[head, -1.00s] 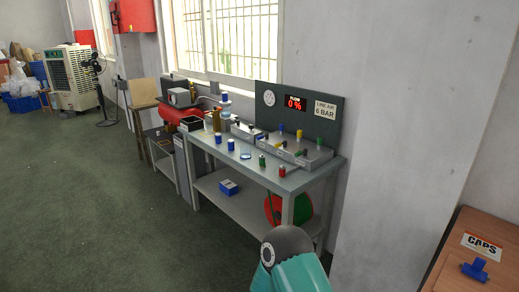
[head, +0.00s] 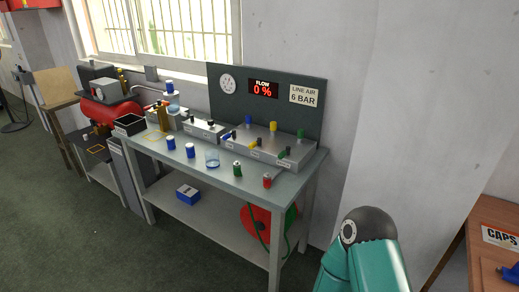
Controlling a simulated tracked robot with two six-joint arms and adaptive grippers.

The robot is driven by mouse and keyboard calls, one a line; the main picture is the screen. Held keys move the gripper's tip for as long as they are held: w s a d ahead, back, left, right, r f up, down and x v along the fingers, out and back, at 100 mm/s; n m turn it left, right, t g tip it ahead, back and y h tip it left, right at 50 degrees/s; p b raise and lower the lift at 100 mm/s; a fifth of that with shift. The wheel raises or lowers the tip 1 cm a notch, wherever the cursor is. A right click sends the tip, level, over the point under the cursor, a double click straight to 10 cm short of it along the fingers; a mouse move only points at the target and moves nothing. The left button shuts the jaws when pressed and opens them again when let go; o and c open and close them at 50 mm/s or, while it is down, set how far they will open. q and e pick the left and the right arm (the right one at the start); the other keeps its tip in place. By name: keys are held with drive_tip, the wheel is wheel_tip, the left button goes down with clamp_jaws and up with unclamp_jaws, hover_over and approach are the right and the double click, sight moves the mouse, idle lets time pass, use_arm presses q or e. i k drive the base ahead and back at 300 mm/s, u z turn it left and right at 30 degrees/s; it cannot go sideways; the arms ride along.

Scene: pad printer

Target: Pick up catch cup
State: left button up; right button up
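A small clear bluish cup (head: 212,158), which looks like the catch cup, stands on the grey workbench (head: 225,180) near its front edge. It sits between a blue-capped bottle on its left and a green one on its right. It appears upright, and I cannot make out any contents. Neither of my grippers is in view. Only a teal link of one of my arms shows at the lower right, well apart from the cup.
Blue bottles (head: 190,150), a green bottle (head: 237,169) and a red bottle (head: 267,181) stand near the cup. A valve block (head: 265,150) and a dark panel (head: 225,105) are behind. A wooden table (head: 485,245) is at right; open floor lies at lower left.

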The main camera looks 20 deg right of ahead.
sight(212, 157)
drive_tip(key=z, duration=0.45)
drive_tip(key=i, duration=1.1)
drive_tip(key=z, duration=0.45)
drive_tip(key=k, duration=0.75)
drive_tip(key=z, duration=0.2)
drive_tip(key=i, duration=0.7)
drive_tip(key=u, duration=0.05)
